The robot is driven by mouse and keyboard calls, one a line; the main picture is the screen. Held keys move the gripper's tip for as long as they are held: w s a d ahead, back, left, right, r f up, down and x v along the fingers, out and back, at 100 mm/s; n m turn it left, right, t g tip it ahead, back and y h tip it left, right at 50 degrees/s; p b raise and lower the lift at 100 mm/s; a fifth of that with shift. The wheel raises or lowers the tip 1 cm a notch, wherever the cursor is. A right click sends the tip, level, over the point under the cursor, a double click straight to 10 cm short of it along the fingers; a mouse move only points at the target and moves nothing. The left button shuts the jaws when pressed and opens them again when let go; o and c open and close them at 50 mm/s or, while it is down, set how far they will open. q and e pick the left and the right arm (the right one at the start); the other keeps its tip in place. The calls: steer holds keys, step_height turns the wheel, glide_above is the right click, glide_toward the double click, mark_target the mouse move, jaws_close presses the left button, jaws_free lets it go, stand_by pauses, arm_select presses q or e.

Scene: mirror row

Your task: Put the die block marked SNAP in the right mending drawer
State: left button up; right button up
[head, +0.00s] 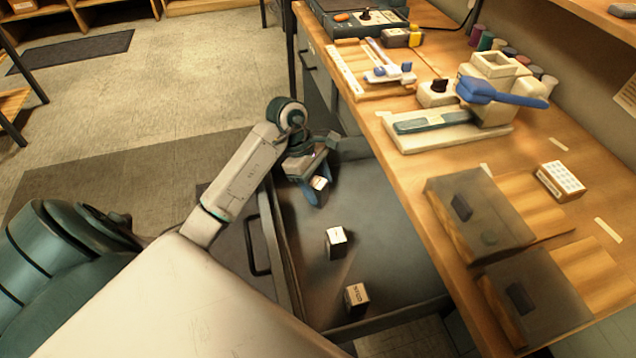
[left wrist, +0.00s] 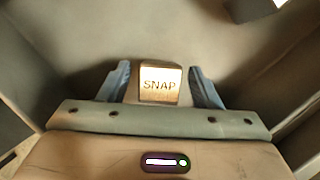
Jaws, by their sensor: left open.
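The SNAP block (left wrist: 160,85) is a small pale block with dark letters. In the left wrist view it sits between the two blue fingers of my left gripper (left wrist: 163,88), with a gap on each side. In the head view my left gripper (head: 318,188) is open and low inside an open grey drawer (head: 385,215) under the bench, with the SNAP block (head: 319,183) at its fingers. The block appears to rest on the drawer floor. My right gripper is not in view.
Two more blocks stand in the drawer, one near the middle (head: 336,241) and one nearer the front (head: 356,297). The wooden bench (head: 440,180) overhangs the drawer's right side. Bench tools and two dark-lidded boxes (head: 480,215) stand on it. The drawer floor between blocks is clear.

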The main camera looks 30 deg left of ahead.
arm_select(q)
steer(key=shift+r, duration=0.1)
steer(key=shift+a+r, duration=0.25)
steer(key=shift+r, duration=0.25)
steer(key=p+v, duration=0.2)
steer(key=v, duration=0.9)
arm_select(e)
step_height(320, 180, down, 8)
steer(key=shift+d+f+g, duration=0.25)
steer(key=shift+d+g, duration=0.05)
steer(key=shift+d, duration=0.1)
